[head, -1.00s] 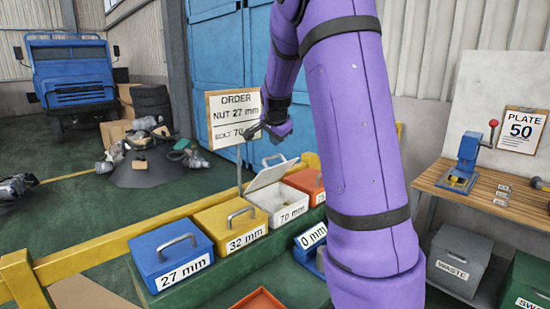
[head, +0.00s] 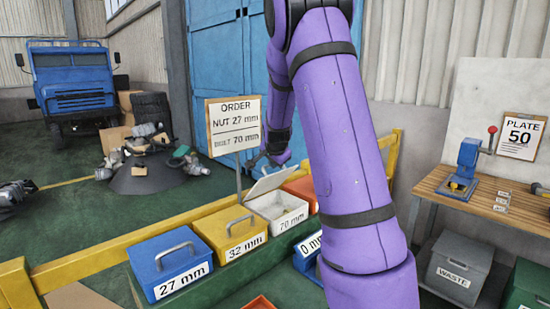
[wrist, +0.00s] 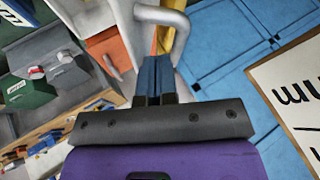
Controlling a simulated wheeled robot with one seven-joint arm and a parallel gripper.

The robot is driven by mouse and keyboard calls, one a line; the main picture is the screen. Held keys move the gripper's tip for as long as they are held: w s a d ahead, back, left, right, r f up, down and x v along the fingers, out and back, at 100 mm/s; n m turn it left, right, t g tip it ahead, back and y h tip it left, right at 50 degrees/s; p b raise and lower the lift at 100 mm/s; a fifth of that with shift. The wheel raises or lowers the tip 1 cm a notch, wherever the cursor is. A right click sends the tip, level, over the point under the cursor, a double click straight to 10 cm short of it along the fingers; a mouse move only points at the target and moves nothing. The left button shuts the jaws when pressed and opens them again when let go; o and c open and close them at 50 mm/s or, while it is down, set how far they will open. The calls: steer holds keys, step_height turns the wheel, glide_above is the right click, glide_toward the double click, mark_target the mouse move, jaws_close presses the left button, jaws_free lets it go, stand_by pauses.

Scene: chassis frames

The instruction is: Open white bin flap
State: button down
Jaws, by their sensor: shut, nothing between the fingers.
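The white bin (head: 291,226), labelled 70 mm, stands in the row between the yellow and orange bins. Its white flap (head: 270,182) is raised and tilted, leaving the front of the bin open. My gripper (head: 262,160) is at the flap's far upper side, and its fingers are partly hidden in the head view. In the wrist view my gripper's dark blue fingers (wrist: 154,72) are shut and empty, close to a pale curved handle (wrist: 180,30). I cannot tell whether they touch it.
A blue 27 mm bin (head: 170,262) and a yellow 32 mm bin (head: 228,232) stand left of the white one. The order sign (head: 234,126) on its post rises close behind the row. A yellow rail (head: 110,252) runs behind the bins. My arm hides part of the right side.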

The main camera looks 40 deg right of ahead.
steer(key=shift+x, duration=1)
steer(key=shift+w+r, duration=0.3)
steer(key=shift+w, duration=0.35)
steer(key=shift+w+r, duration=0.3)
steer(key=shift+w, duration=0.35)
steer(key=shift+w+r, duration=0.3)
steer(key=shift+w, duration=0.35)
